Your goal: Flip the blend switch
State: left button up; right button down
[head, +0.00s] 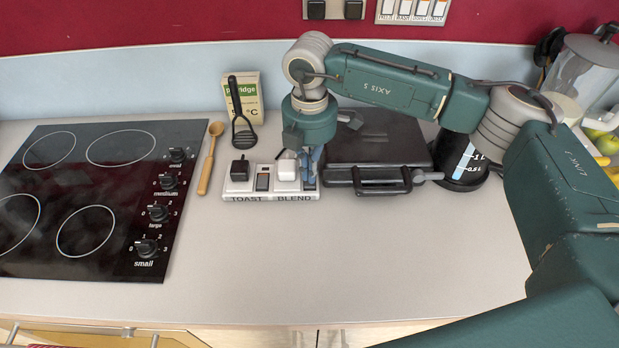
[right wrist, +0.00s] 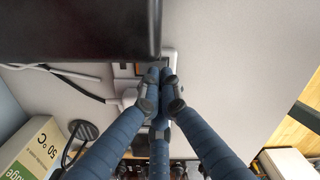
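A white socket panel labelled TOAST and BLEND (head: 270,198) lies on the counter. The toast side has a black plug (head: 240,170) and a dark switch (head: 262,178). The blend side has a white plug (head: 286,169) and the blend switch (head: 310,185), partly covered by my right gripper (head: 308,172). The gripper points down with its blue fingers drawn together and nothing visible between them. In the right wrist view, its fingertips (right wrist: 161,88) are close to the blend switch (right wrist: 140,69); I cannot tell whether they touch. My left gripper is out of view.
A black appliance (head: 375,150) stands close on the right, with a dark jug (head: 460,165) beyond it. A wooden spoon (head: 209,160), a boxed carton (head: 250,95) and the hob (head: 95,190) are to the left. The front counter is clear.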

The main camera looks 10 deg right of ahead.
jog(key=shift+s+f+b, duration=0.1)
jog(key=shift+f+b, duration=0.85)
jog(key=shift+f, duration=0.25)
dwell(0.5)
jog(key=shift+r, duration=0.1)
jog(key=shift+r+p, duration=0.6)
jog(key=shift+r, duration=0.25)
jog(key=shift+r+p, duration=1.15)
jog(key=shift+r, duration=1.4)
